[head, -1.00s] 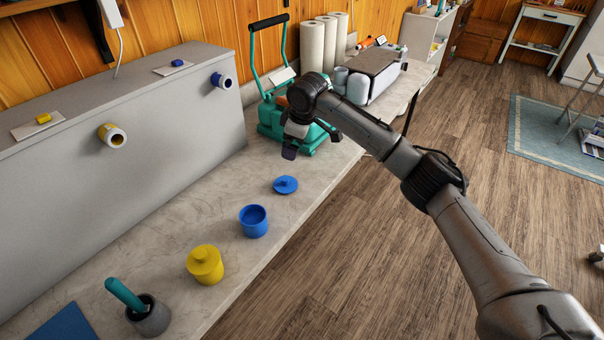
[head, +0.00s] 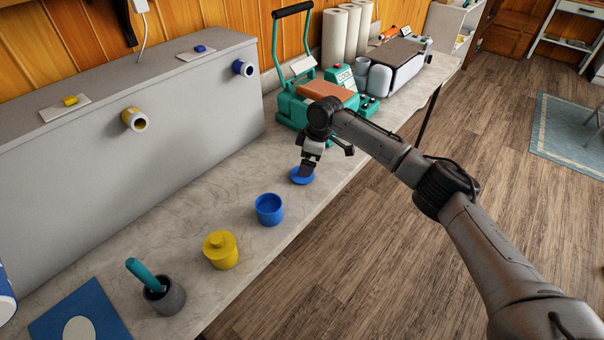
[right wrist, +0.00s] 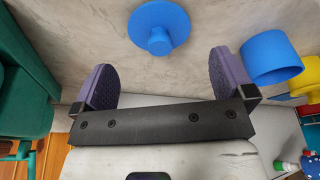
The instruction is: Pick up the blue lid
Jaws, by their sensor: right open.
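The blue lid (head: 302,177) lies knob up on the pale counter, and my right gripper partly covers it in the head view. In the right wrist view the lid (right wrist: 159,27) is beyond the fingertips, roughly centred between them and apart from both. My right gripper (head: 307,171) is open and empty above the lid; its two purple-grey finger pads (right wrist: 165,72) are spread wide. The open blue jar (head: 269,209) stands on the counter, nearer than the lid in the head view; it also shows in the right wrist view (right wrist: 270,62). My left gripper is out of view.
A yellow lidded jar (head: 221,250) and a dark cup (head: 166,298) holding a teal-handled tool (head: 142,271) stand nearer on the counter. A teal heat press (head: 295,107) stands behind the gripper. A grey box (head: 70,150) lines the back wall side.

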